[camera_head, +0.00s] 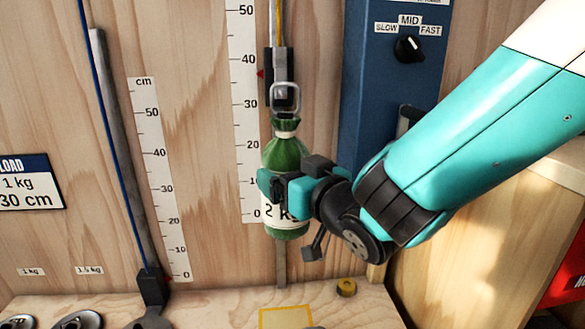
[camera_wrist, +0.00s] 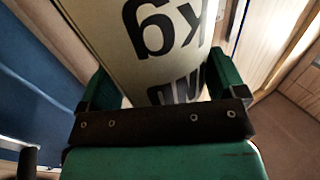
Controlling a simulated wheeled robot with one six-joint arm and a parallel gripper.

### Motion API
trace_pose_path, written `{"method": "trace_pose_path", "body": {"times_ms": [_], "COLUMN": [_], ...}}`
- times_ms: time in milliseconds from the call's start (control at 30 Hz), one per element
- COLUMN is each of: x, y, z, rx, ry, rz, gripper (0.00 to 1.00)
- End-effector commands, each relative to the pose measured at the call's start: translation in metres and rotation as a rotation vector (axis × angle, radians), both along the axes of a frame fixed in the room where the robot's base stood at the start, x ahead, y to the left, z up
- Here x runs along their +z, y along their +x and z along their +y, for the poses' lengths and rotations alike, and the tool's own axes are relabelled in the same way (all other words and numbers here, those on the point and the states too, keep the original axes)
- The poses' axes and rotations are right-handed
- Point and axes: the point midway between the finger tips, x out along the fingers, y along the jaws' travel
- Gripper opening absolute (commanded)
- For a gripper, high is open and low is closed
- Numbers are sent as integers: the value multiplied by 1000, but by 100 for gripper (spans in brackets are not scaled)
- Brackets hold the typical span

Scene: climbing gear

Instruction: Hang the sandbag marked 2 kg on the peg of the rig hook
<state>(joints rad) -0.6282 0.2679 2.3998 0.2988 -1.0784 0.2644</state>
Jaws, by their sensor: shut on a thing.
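The green sandbag (camera_head: 286,154) has a white label reading 2 kg and a metal ring (camera_head: 285,97) at its tied top. My gripper (camera_head: 280,188) is shut around its middle and holds it upright in front of the wooden panel. In the wrist view the bag's label (camera_wrist: 160,45) fills the space between the jaws (camera_wrist: 158,88). The rig hook (camera_head: 279,68) is a dark block on a yellow cord, right behind the ring. The ring overlaps the block's lower part in the picture. I cannot tell whether the ring is around the peg; the peg is not clearly seen.
A blue control box (camera_head: 395,70) with a SLOW-MID-FAST knob stands right of the bag. A ruler (camera_head: 246,120) is on the left. Below are a wooden shelf with a yellow-edged square (camera_head: 286,318), a small yellow ring (camera_head: 346,287) and metal discs (camera_head: 78,320).

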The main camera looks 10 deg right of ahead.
Motion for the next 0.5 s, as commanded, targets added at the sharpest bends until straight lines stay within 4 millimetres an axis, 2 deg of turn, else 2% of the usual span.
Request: {"method": "trace_pose_path", "body": {"times_ms": [33,500], "x": [7,6], "y": [3,16], "z": [0,1], "rx": [-1,1], "ry": [6,6], "rz": [-11,-11], "gripper": [16,16]}}
